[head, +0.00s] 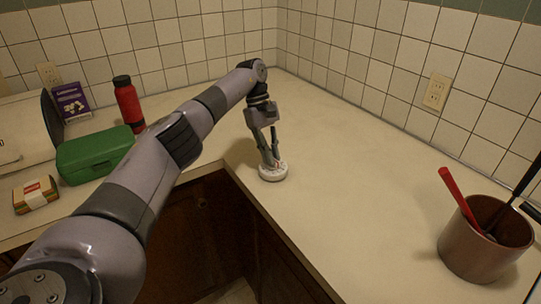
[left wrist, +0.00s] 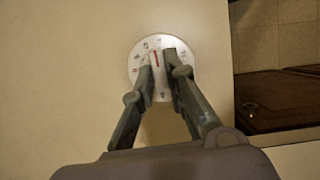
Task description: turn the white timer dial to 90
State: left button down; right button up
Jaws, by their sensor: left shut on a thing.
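The white timer dial (head: 273,172) is a round disc lying on the counter near its inner corner edge. It also shows in the left wrist view (left wrist: 135,62), with small dark marks around its rim and a red pointer line near its middle. The numbers are too small to read. My left gripper (head: 271,163) reaches down onto the dial from above, and its fingers are shut on the dial's middle part. In the left wrist view the fingertips (left wrist: 160,60) hide part of the dial's centre. My right gripper is not in view.
The beige counter (head: 350,160) is clear around the dial. A brown pot (head: 470,255) with a red-handled utensil stands at right. A green box (head: 95,153), red bottle (head: 128,102), purple box (head: 71,101) and small striped packet (head: 35,194) stand at left. The counter edge drops off beside the dial.

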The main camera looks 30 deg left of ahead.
pick_arm(q)
jog(key=shift+f+m, duration=0.2)
jog(key=shift+m, duration=0.3)
jog(key=shift+g, duration=0.3)
jog(key=c, duration=1.6)
grip_release()
jog(key=shift+r, duration=0.1)
notch_tip(320, 180, up, 10)
